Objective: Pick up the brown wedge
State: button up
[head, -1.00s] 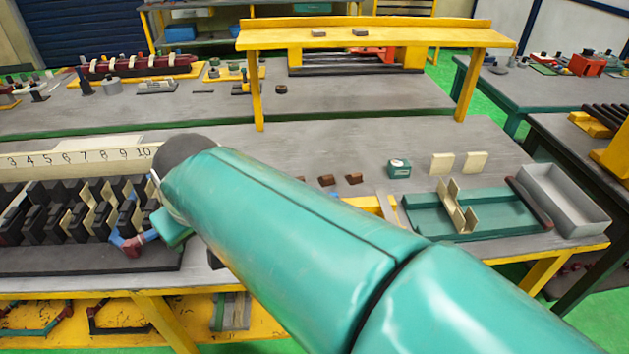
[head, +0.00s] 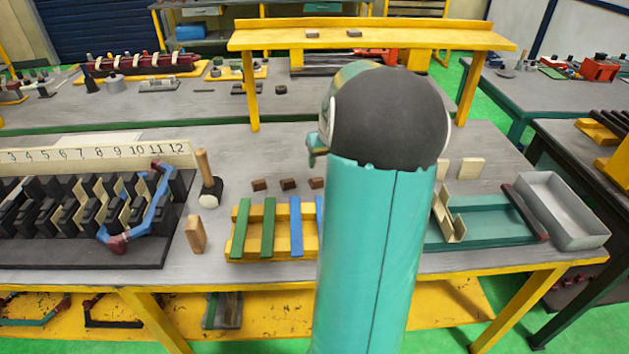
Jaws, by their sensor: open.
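Three small dark brown wedges lie in a row on the grey bench behind the yellow rack: a left one (head: 259,185), a middle one (head: 288,184) and a right one (head: 316,182) close to my arm's edge. I cannot tell which of them is meant. My teal arm rises through the middle right of the head view. My gripper is hidden behind the arm's dark rounded joint, so I cannot see its fingers or anything between them.
The yellow rack (head: 240,250) holds green and blue strips. A blue coil (head: 155,210) sits at the slotted black stator (head: 80,250). A green tray (head: 490,222) and grey bin (head: 560,210) are right.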

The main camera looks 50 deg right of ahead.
send_over(318, 179)
jog(key=s+a, duration=0.2)
jog(key=f, duration=0.5)
jog(key=shift+s+d+f, duration=0.1)
jog(key=shift+d+f, duration=0.1)
jog(key=shift+f, duration=0.2)
jog(key=shift+x, duration=2.95)
jog(key=shift+d+r, duration=0.1)
jog(key=shift+d, duration=0.05)
jog(key=c, duration=0.8)
jog(key=shift+c, duration=0.2)
